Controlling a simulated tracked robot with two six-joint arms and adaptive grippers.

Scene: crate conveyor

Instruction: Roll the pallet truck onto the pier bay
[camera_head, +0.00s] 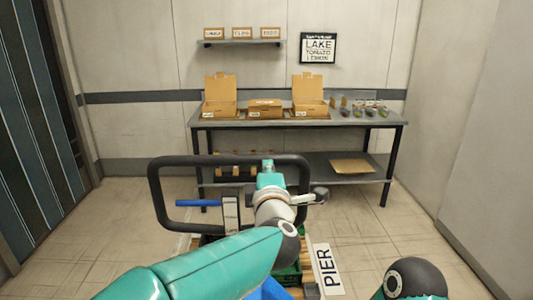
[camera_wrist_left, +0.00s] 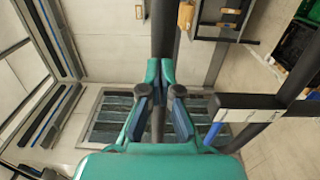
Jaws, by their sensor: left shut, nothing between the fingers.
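The pallet truck's black loop handle (camera_head: 154,190) stands upright ahead of me, with a blue lever (camera_head: 198,203) and a pale label plate (camera_head: 230,213) inside the loop. My left gripper (camera_head: 267,166) is at the loop's top bar, right of its middle. In the left wrist view the fingers (camera_wrist_left: 157,75) are shut and empty, close to a dark bar (camera_wrist_left: 165,30); whether they touch it I cannot tell. The truck's lower part is mostly hidden by my left arm. A white floor sign reading PIER (camera_head: 328,270) lies right of the truck. My right gripper is out of view.
A grey workbench (camera_head: 265,124) with cardboard boxes (camera_head: 220,109) and small items stands against the back wall, with a lower shelf (camera_head: 345,174). A green crate (camera_head: 290,277) shows beside my left arm. Tiled floor is clear left and right.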

